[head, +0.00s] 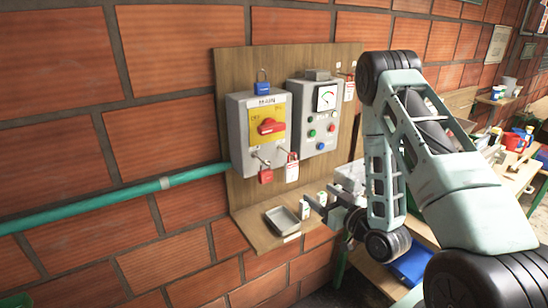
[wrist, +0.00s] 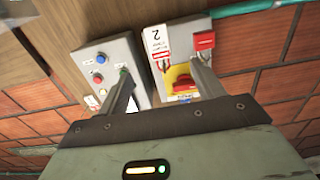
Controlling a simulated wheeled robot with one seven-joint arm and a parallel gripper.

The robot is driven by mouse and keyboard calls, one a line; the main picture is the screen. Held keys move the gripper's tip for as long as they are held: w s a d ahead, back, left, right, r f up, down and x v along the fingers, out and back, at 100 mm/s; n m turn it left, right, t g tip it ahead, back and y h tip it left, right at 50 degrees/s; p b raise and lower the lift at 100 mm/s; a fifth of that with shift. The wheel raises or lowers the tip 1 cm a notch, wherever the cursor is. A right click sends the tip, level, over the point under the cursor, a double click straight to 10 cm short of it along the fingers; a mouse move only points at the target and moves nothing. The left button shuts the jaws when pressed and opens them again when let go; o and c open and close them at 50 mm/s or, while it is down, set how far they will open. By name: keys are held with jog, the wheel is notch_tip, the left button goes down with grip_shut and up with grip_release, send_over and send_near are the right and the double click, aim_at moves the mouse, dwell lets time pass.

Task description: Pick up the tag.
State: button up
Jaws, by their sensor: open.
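A white tag with a red top (head: 292,168) hangs at the lower right of the grey MAIN switch box (head: 240,140). In the wrist view a white tag marked 2 (wrist: 155,42) hangs beside a red padlock (wrist: 204,40), beyond my finger tips. Another red-and-white tag (head: 349,90) hangs at the right of the button box. My gripper (wrist: 163,82) is open, with nothing between its fingers. In the head view it is low in front of the board, near the small shelf, apart from the tags.
A grey tray (head: 283,221) sits on the wooden shelf below. A green pipe (head: 110,200) runs along the brick wall.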

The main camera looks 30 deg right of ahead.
jog(key=b, duration=1.3)
send_near(292, 170)
jog(key=w, duration=0.3)
jog(key=w+p, duration=0.2)
jog(key=w, duration=0.1)
jog(key=shift+w+f, duration=0.1)
jog(key=shift+w, duration=0.3)
jog(key=shift+w+f, duration=0.1)
jog(key=shift+w, duration=0.35)
jog(key=w+p, duration=0.4)
jog(key=shift+w+a, duration=0.25)
jog(key=shift+w, duration=0.35)
jog(key=c, duration=1.1)
